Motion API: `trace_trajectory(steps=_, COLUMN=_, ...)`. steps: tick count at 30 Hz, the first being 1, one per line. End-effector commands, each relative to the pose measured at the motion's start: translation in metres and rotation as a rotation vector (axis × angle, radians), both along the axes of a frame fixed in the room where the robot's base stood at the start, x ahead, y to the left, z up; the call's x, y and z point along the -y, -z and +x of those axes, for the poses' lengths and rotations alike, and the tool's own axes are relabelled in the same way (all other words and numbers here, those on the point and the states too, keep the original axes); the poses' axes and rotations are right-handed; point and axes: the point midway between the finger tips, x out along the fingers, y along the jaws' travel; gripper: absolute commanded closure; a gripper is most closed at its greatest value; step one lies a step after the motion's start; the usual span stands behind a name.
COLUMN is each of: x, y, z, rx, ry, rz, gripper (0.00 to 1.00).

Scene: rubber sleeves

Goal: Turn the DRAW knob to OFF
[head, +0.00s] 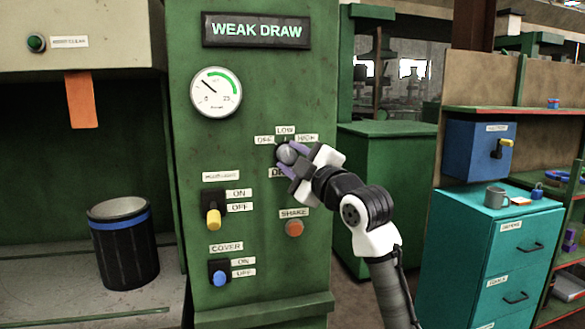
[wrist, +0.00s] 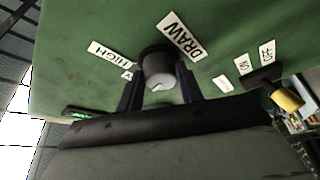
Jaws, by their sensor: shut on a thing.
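The DRAW knob (head: 287,154) is a round grey knob on the green panel (head: 255,110), with OFF, LOW and HIGH labels around its top. The DRAW label below it is partly hidden by my gripper in the head view. My gripper (head: 290,158) reaches in from the right and is shut on the knob. In the wrist view the knob (wrist: 159,70) sits between the two dark fingers (wrist: 161,88), with the DRAW (wrist: 181,36) and HIGH (wrist: 110,54) labels close by. I cannot tell clearly which label the knob's pointer faces.
The sign (head: 256,31) reads WEAK DRAW above a dial gauge (head: 216,92). A yellow switch (head: 214,220), a blue COVER switch (head: 220,278) and an orange SHAKE button (head: 294,228) are below. A teal drawer cabinet (head: 490,250) stands at right.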

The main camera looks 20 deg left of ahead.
Motion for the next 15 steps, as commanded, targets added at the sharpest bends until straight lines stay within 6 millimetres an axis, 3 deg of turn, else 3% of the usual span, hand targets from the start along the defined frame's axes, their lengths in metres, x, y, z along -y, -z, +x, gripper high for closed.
trace_trajectory(steps=15, x=0.0006, y=-0.0035, z=0.0008, rx=0.231, ry=0.000, rz=-0.347, gripper=0.86)
